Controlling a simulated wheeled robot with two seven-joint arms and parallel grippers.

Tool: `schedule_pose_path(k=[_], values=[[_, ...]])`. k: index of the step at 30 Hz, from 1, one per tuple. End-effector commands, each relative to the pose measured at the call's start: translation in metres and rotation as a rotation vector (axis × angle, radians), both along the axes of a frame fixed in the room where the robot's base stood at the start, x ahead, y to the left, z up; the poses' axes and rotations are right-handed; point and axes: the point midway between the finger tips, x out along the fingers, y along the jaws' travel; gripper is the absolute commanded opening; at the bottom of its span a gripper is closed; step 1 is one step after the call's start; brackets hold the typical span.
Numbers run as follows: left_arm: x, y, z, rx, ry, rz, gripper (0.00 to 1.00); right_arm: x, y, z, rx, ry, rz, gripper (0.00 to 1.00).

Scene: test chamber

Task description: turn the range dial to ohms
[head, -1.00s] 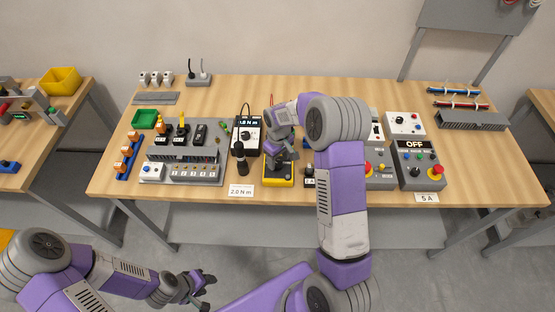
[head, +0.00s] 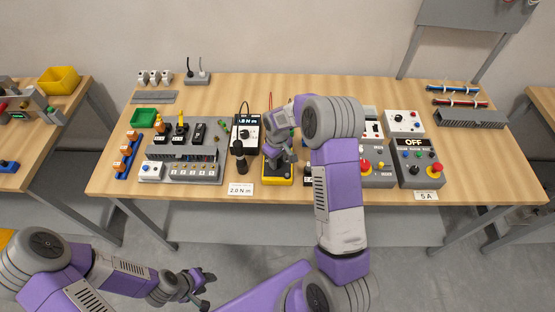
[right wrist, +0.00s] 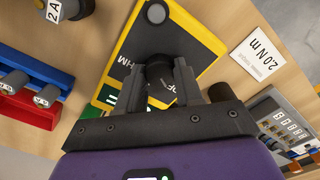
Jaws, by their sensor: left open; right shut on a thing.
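The yellow-edged multimeter (head: 278,181) lies on the bench, partly hidden by my right arm in the head view. In the right wrist view the multimeter (right wrist: 196,32) shows its dark face, with the lettering "HM" and "OFF" around the dial. My right gripper (right wrist: 165,82) is shut on the black range dial (right wrist: 160,66); the fingers stand on both sides of it. The dial's pointer is hidden, so I cannot tell its setting. In the head view my right gripper (head: 280,155) is over the meter. My left gripper (head: 200,284) is open and empty, in front of the bench.
A torque display (head: 246,134) and black screwdriver (head: 240,158) stand just left of the meter. A "2.0 N m" card (head: 241,190) lies at the front edge. A control box (head: 418,165) reading "OFF" stands to the right.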

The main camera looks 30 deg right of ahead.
Motion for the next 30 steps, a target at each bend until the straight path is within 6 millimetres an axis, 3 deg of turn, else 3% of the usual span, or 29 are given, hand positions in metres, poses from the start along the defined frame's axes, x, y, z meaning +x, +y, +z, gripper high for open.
schedule_pose_path(k=[11, 30], values=[[0.000, 0.000, -0.008, 0.000, 0.000, 0.000, 0.43, 0.001, 0.000, 0.000, -0.002, -0.002, -0.143, 0.05], [0.000, 0.000, -0.023, 0.000, 0.000, 0.000, 0.43, 0.001, 0.000, 0.001, -0.001, -0.002, -0.734, 0.05]])
